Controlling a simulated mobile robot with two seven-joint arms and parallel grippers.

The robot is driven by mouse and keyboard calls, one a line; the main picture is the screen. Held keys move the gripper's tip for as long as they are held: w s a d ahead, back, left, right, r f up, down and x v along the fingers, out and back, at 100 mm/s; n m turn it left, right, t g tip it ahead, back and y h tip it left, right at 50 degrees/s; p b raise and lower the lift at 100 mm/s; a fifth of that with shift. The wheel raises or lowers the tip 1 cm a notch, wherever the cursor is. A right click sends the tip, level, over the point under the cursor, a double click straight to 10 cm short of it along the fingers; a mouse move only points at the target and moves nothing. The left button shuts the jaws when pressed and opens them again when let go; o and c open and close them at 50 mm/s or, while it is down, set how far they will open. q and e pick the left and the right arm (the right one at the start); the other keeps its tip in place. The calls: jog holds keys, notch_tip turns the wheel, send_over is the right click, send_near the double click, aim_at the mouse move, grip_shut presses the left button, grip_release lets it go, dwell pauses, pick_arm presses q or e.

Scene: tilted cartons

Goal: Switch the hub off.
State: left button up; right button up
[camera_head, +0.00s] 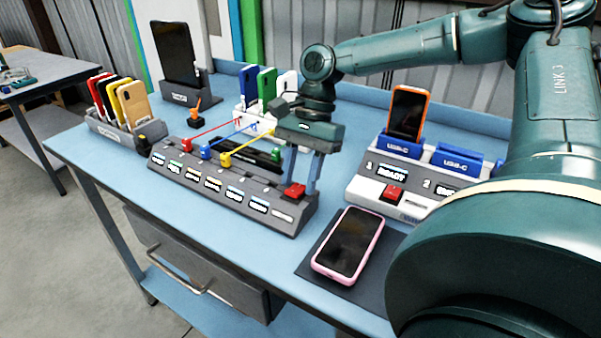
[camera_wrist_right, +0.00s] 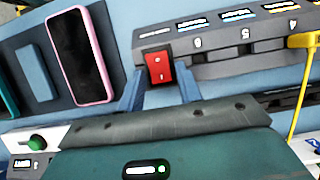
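The hub (camera_head: 222,188) is a long grey strip on the blue table, with a row of labelled slots. A red rocker switch (camera_head: 294,190) sits at its right end; it also shows in the right wrist view (camera_wrist_right: 159,67), with a mark on each half. Which half is pressed down I cannot tell. My right gripper (camera_head: 302,183) is over this end of the hub, pointing down. Its two fingers (camera_wrist_right: 158,92) are apart with nothing between them, close beside the switch; contact is not clear. My left gripper is not in view.
Red, blue and yellow (camera_head: 225,160) plugs with cables stand in the hub. A pink phone (camera_head: 348,244) lies on a dark mat in front. A white dock (camera_head: 415,207) with an orange phone and another red switch stands right. Phone racks (camera_head: 120,132) stand left.

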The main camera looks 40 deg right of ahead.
jog(key=c, duration=0.7)
jog(key=shift+s+a+r+h+p, duration=0.15)
jog(key=shift+r+h+p, duration=0.2)
jog(key=shift+p, duration=0.3)
jog(key=shift+w+a+r+h+p, duration=0.1)
jog(key=shift+r+h+p, duration=0.05)
jog(key=shift+h+p, duration=0.4)
jog(key=shift+a+f+t+h, duration=0.1)
jog(key=shift+a+t+h, duration=0.05)
jog(key=shift+t+h, duration=0.2)
jog(key=shift+a+f+t+h, duration=0.15)
jog(key=shift+t+h, duration=0.1)
jog(key=shift+h, duration=0.6)
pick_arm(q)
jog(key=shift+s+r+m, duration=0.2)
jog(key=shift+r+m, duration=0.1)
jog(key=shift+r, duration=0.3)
pick_arm(e)
jog(key=o, duration=0.6)
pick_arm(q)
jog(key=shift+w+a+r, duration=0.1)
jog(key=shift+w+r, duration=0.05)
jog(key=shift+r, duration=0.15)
pick_arm(e)
jog(key=o, duration=0.4)
jog(key=shift+s, duration=0.1)
